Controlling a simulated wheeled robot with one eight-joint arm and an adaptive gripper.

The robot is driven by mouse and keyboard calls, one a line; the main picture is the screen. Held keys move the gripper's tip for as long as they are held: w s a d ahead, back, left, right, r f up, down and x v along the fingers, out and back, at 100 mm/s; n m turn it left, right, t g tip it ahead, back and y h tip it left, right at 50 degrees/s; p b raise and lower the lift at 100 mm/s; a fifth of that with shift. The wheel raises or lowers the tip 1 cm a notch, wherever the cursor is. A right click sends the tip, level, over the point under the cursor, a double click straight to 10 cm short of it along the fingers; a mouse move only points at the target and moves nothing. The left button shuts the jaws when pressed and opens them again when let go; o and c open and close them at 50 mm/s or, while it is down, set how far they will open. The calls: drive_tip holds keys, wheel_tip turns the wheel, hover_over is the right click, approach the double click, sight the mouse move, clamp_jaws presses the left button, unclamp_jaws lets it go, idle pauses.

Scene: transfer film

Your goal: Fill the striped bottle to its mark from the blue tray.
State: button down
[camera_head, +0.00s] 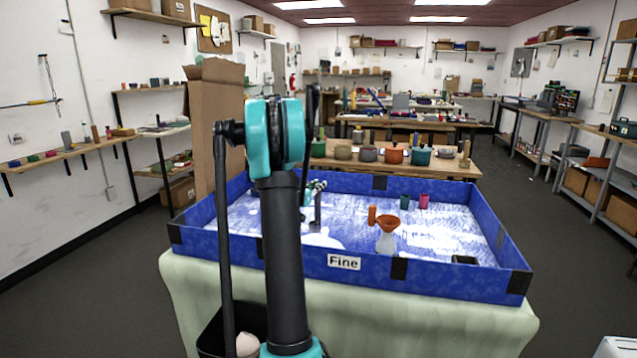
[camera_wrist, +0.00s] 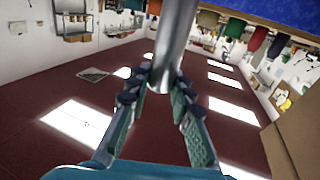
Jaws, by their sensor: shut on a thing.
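The blue tray (camera_head: 372,268), labelled "Fine", stands on a pale green-covered table, its floor streaked white and blue. A pale bottle (camera_head: 386,243) stands inside with an orange funnel (camera_head: 388,222) at its top; I cannot make out stripes or a mark. An orange upright piece (camera_head: 371,215) is beside the funnel. My gripper (camera_head: 315,187) is over the tray's left part, left of the bottle, partly hidden by my arm. In the wrist view my gripper (camera_wrist: 153,92) is shut on a grey metal rod-like thing (camera_wrist: 176,35); its far end is out of that view.
A dark green cup (camera_head: 404,201) and a pink cup (camera_head: 424,201) stand toward the tray's back. A small black thing (camera_head: 464,260) is by its front right wall. A white shape (camera_head: 322,241) lies below my gripper. Several pots stand on a table behind.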

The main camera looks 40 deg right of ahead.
sight(316, 199)
drive_tip(key=shift+f, duration=2.75)
drive_tip(key=shift+r, duration=0.1)
drive_tip(key=shift+r, duration=7.75)
